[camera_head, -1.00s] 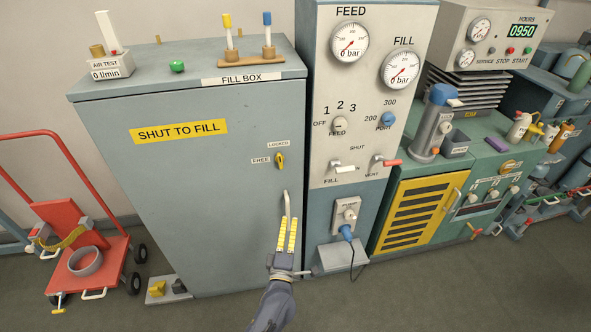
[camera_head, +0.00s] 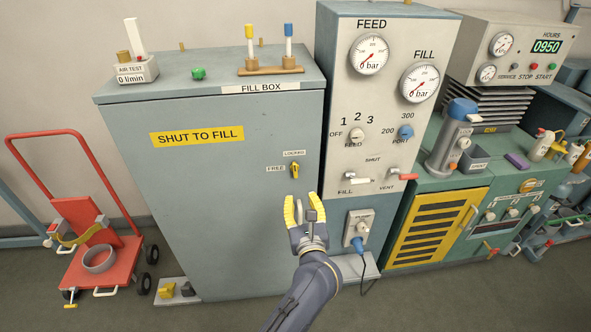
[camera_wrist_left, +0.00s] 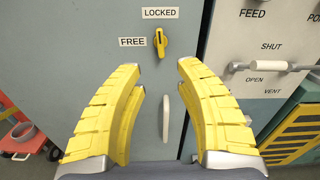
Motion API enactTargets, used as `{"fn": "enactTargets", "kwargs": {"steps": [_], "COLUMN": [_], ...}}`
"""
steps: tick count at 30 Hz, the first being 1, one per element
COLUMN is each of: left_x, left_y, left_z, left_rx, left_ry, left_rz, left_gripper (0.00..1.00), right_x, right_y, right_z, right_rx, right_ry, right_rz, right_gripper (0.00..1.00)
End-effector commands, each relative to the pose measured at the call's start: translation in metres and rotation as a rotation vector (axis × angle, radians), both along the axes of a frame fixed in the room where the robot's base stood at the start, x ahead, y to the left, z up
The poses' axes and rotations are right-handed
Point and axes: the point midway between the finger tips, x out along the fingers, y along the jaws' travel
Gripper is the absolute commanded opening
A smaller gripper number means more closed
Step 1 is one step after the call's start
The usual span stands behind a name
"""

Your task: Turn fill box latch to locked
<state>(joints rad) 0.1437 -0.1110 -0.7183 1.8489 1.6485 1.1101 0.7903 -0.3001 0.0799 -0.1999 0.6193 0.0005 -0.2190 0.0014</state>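The fill box (camera_head: 215,215) is a grey-blue cabinet with its door face closed. Its latch (camera_head: 295,169) is a small yellow knob near the door's right edge, with a LOCKED label (camera_head: 294,153) above and a FREE label (camera_head: 276,168) to its left. In the left wrist view the latch (camera_wrist_left: 161,43) stands nearly upright; I cannot tell its exact setting. My left gripper (camera_head: 304,198) is open and empty, just below the latch and apart from it. Its yellow fingers (camera_wrist_left: 162,68) spread either side below the knob. My right gripper is not in view.
A pale door handle (camera_wrist_left: 166,118) lies below the latch, between the fingers in the wrist view. The gauge panel (camera_head: 375,110) with FILL and VENT levers stands right of the box. A red trolley (camera_head: 90,245) stands on the floor at left.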

Motion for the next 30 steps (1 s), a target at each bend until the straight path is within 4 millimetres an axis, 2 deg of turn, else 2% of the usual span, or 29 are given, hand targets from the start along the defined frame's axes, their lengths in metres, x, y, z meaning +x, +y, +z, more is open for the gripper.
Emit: {"fn": "enactTargets", "kwargs": {"steps": [9,18,24,30], "left_x": [0.059,0.109,0.131,0.142], "left_y": [0.008,0.015,0.017,0.018], "left_z": [0.001,0.000,0.000,0.000], "left_rx": [0.005,0.007,0.006,0.005], "left_ry": [-0.002,-0.002,-0.001,0.000], "left_rz": [0.000,0.001,-0.001,0.000], "left_gripper": [0.34,0.34,0.34,0.34], "right_x": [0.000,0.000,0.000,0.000], "right_y": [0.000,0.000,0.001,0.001], "right_z": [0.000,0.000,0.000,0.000], "right_rx": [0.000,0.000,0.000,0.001], "right_ry": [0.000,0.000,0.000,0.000], "right_rz": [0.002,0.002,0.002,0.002], "right_gripper": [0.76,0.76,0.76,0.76]}}
